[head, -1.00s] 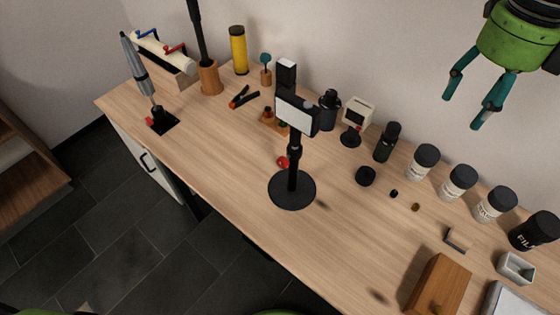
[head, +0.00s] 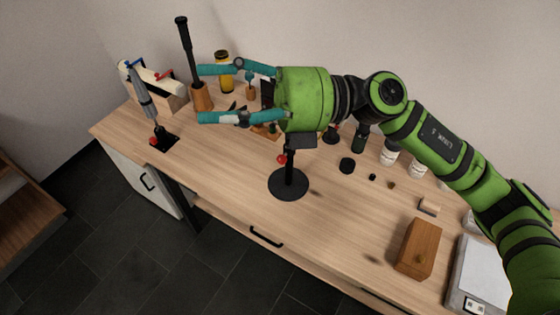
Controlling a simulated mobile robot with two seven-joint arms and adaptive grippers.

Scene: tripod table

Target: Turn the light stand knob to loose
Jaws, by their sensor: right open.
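The light stand has a round black base (head: 288,184) on the middle of the table, with an upright black post. Its small red knob (head: 282,159) sticks out on the left side of the post. The stand's head is mostly hidden behind my right gripper and wrist. My right gripper (head: 201,94) comes in from the right, with its teal fingers spread apart and pointing left. It looks empty, and its fingers show above the knob and to its left in the picture. My left gripper is not in view.
A grey stand (head: 142,95) with red parts is clamped at the table's left end. A dark rod stands in a wooden holder (head: 200,97). A wooden box (head: 418,248) and a white tray (head: 478,270) lie at the right. The table front (head: 235,195) is clear.

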